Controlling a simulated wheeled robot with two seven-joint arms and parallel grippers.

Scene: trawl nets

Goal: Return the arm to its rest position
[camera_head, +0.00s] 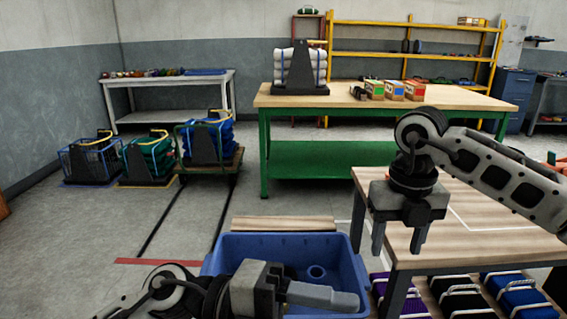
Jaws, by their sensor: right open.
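My right arm (500,178) comes in from the right edge, and its gripper (398,242) hangs downward with two fingers apart, open and empty. It is over the left end of the near wooden table (480,225). My left gripper (325,297) is at the bottom, in front of the blue bin (340,252), pointing right. Its fingers overlap in this view, so I cannot see whether they are apart.
A green workbench (440,95) with small boxes and a black rack of white rolls stands behind. Crates (88,160) and a cart with blue nets stand at left. Cases (515,295) lie under the near table. The floor at left centre is clear.

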